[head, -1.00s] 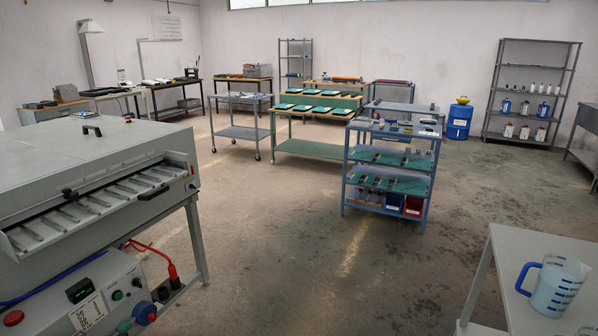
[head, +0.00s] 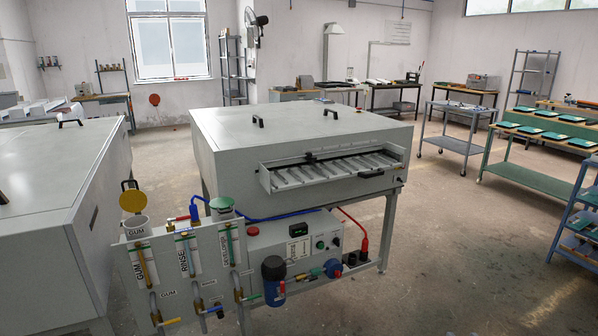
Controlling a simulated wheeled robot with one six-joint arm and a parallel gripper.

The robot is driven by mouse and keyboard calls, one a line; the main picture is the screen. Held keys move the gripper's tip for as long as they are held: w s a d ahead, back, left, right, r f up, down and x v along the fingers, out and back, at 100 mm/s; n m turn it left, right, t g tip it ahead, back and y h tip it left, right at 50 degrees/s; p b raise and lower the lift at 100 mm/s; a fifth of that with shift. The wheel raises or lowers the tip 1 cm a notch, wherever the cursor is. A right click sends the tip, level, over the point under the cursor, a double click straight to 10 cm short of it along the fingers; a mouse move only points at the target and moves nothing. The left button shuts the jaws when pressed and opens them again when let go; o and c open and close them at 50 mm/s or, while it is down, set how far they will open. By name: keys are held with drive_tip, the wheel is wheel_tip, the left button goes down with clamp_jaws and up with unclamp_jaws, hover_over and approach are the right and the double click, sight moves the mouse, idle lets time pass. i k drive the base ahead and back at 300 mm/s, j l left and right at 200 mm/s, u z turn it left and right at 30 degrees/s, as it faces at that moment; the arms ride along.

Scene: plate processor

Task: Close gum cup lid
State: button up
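The gum cup (head: 137,228) is a pale cup marked GUM at the left end of the plumbing panel, in the lower left of the head view. Its round yellow lid (head: 132,201) stands raised above the cup, with a dark hinge piece at its top. The cup is open. My gripper is not in view.
The panel (head: 205,265) carries RINSE and DEVELOPER columns beside the gum one, and a green-topped cup (head: 222,207). The grey plate processor (head: 290,140) stands behind it. Another large grey machine (head: 60,190) is close on the left. Open floor (head: 450,240) lies to the right.

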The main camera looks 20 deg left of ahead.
sight(132, 201)
drive_tip(key=u, duration=1.85)
